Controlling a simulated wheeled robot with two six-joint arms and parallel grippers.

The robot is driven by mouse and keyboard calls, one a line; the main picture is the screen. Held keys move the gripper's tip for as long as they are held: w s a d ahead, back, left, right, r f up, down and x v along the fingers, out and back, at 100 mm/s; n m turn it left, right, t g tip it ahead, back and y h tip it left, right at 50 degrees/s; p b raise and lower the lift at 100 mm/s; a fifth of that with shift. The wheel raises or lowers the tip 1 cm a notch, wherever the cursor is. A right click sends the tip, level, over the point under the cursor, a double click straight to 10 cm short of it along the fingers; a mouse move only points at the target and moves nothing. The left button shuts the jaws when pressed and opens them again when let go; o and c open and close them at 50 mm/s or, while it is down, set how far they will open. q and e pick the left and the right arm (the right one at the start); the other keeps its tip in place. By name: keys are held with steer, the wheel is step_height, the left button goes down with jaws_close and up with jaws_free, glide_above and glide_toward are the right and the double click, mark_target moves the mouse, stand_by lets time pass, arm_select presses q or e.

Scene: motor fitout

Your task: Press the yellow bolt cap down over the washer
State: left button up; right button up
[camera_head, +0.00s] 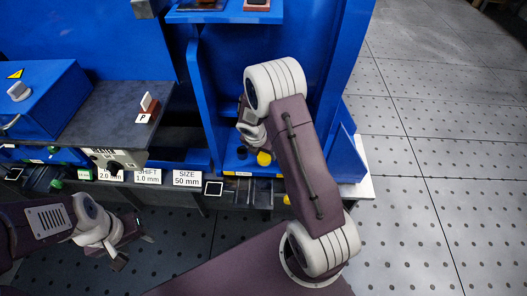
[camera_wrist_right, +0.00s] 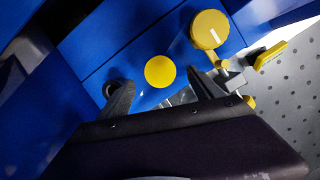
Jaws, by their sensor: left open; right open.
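In the right wrist view a plain round yellow cap (camera_wrist_right: 160,71) sits on a blue surface, just beyond and between the two dark fingertips of my right gripper (camera_wrist_right: 160,88). The fingers are apart, and I cannot tell whether either touches it. I take this to be the bolt cap. No washer shows; anything under the cap is hidden. In the head view a yellow round thing (camera_head: 264,158) shows beside my right arm in the blue bay, and the arm hides most of the right gripper. My left gripper (camera_head: 132,250) is open and empty at lower left.
A yellow knob with a white line (camera_wrist_right: 209,30) stands close by the cap, with a yellow lever (camera_wrist_right: 270,55) to its right. Open floor lies right.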

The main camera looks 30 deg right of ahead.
arm_select(q)
step_height(320, 180, up, 3)
steer(key=shift+r+p, duration=0.1)
steer(key=shift+p, duration=0.85)
arm_select(e)
steer(key=v, duration=0.5)
